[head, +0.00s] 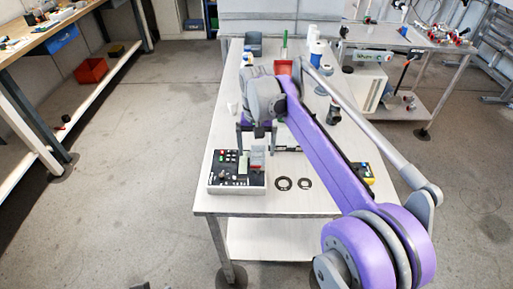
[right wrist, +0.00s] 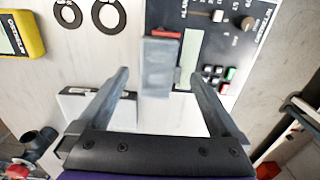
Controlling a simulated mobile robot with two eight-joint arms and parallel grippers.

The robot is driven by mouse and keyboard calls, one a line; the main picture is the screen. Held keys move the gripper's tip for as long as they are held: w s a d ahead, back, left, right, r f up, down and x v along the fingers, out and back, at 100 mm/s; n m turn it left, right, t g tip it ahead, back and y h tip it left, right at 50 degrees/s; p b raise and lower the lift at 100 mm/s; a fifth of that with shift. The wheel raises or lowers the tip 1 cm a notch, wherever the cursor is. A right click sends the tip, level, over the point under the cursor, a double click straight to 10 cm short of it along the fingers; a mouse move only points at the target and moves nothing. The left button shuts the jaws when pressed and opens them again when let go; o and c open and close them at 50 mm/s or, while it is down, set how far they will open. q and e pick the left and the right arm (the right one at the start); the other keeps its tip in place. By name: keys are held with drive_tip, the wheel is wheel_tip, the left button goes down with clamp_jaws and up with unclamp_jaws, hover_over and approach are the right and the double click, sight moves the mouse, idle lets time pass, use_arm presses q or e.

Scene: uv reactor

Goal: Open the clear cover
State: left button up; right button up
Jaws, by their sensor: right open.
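The control box (head: 237,186) sits at the near left of the table, with a black panel of buttons. The clear cover (head: 258,155) is a small grey see-through piece at the box's far right, beside a red part. In the right wrist view, the cover (right wrist: 159,68) lies between my finger tips, with the red part (right wrist: 166,33) at its far end. I cannot tell how far it is raised. My right gripper (head: 256,140) is open and empty, its fingers apart on either side of the cover; it also shows in the right wrist view (right wrist: 160,75). My left gripper is not seen.
Two black rings (head: 294,184) lie right of the box on the table. A yellow meter (right wrist: 20,34) lies beyond them. A red bin (head: 284,67), bottles and a black-and-white jar stand farther back. The table's front edge is close to the box.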

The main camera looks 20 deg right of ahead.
drive_tip(key=c, duration=1.4)
